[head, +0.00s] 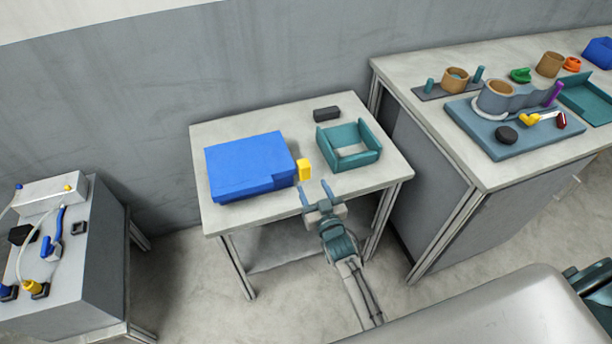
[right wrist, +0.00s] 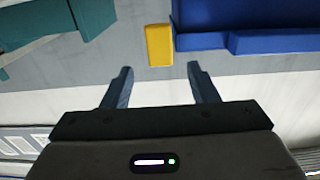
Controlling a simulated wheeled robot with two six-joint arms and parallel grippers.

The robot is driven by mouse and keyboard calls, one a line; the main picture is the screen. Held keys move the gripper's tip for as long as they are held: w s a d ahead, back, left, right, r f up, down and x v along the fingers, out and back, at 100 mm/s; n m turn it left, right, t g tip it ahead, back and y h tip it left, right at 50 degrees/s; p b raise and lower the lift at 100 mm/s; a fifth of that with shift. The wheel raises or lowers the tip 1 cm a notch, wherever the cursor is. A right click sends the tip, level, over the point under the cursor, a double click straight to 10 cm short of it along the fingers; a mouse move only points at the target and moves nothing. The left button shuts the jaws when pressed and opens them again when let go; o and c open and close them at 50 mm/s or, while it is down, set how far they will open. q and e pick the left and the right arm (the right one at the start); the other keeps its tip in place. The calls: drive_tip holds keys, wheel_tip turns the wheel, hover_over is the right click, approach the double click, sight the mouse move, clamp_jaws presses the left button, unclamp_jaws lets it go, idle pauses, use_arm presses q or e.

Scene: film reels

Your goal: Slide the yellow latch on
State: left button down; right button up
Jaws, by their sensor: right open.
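The yellow latch (head: 304,169) is a small upright block at the right end of the blue box (head: 245,163) on the small table. In the right wrist view the latch (right wrist: 160,45) stands beside the blue box (right wrist: 240,25), just beyond the fingertips and between their lines. My right gripper (head: 315,189) is open and empty at the table's front edge, a little short of the latch. Its two fingers (right wrist: 160,68) also show apart in the right wrist view. Whether the latch touches the box is hard to tell. My left gripper is out of view.
A teal open tray (head: 348,148) stands right of the latch; it also shows in the right wrist view (right wrist: 60,25). A black block (head: 327,114) lies behind it. A bench (head: 420,118) with reels and parts stands at right, a grey cabinet (head: 85,270) at left.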

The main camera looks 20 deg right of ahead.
sight(306, 173)
drive_tip(key=w, duration=0.5)
drive_tip(key=shift+w, duration=0.35)
drive_tip(key=shift+a, duration=0.1)
